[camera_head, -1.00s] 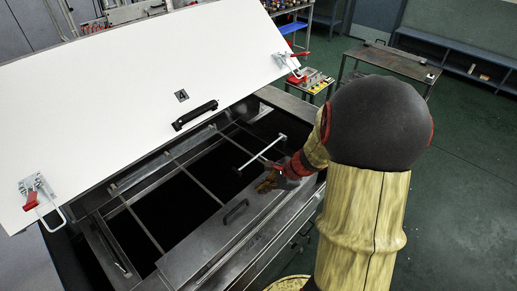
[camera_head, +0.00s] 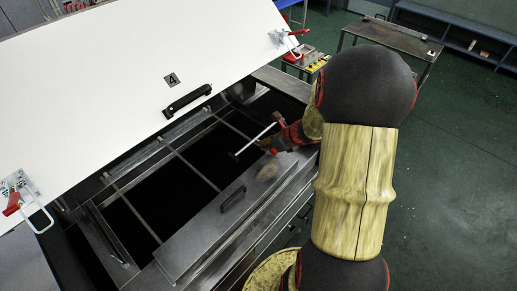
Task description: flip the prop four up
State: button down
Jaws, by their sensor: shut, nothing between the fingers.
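The white lid marked 4 (camera_head: 120,75) stands raised and tilted over the open dryer bay. The prop (camera_head: 253,141) is a thin pale metal bar with a dark cross-end at its lower left. It lies low and slanted across the right part of the opening, well below the lid. Its upper right end is by my arm. My gripper (camera_head: 268,147) is shut and empty, close beside the prop on its near side. The fingertips are small in view, and I cannot tell whether they touch the bar.
A grey metal cover with a handle (camera_head: 233,199) lies along the near side of the opening. Red-handled latches (camera_head: 287,37) sit on the lid's near corners. The dark bay holds a metal frame grid (camera_head: 195,168). A table (camera_head: 385,45) stands behind.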

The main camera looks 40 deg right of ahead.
jog(key=d+b+x, duration=0.1)
jog(key=b+x, duration=0.4)
jog(key=x, duration=0.4)
jog(key=shift+a+f+b, duration=0.2)
jog(key=shift+a+b, duration=0.1)
jog(key=shift+a, duration=0.2)
jog(key=shift+r+p, duration=0.15)
jog(key=shift+p, duration=0.15)
